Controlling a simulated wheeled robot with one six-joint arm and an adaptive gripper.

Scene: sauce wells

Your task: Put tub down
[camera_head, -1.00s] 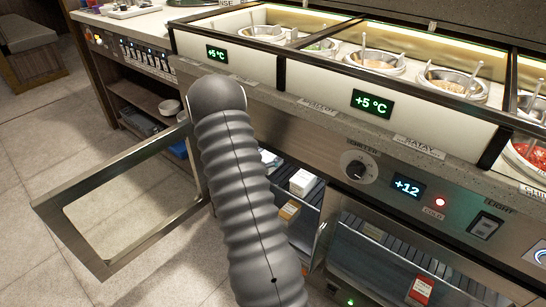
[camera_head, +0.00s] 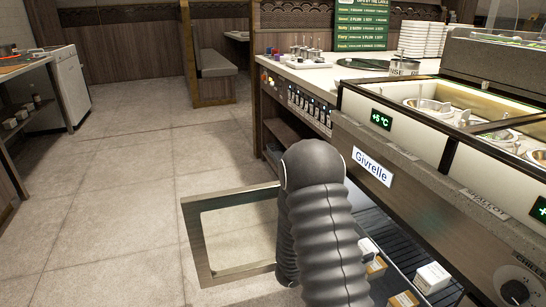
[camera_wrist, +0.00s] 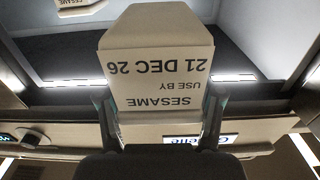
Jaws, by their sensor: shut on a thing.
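The tub (camera_wrist: 158,60) is a white block with a label reading SESAME, USE BY 21 DEC 26, upside down in the wrist view. My gripper (camera_wrist: 159,118) is shut on it, with one dark finger at each side. Behind it in the wrist view is a dark, lit cabinet interior, and the tub is at its opening. I cannot tell whether the tub touches any surface. In the head view my arm hides both gripper and held tub.
Another SESAME tub (camera_wrist: 75,8) shows inside the cabinet. Several small boxes, one a white box (camera_head: 432,277), stand on the dark ribbed shelf (camera_head: 405,240). A glass-paned door (camera_head: 192,245) stands open left of my arm. The counter (camera_head: 345,75) is above. Floor (camera_head: 110,190) at left is clear.

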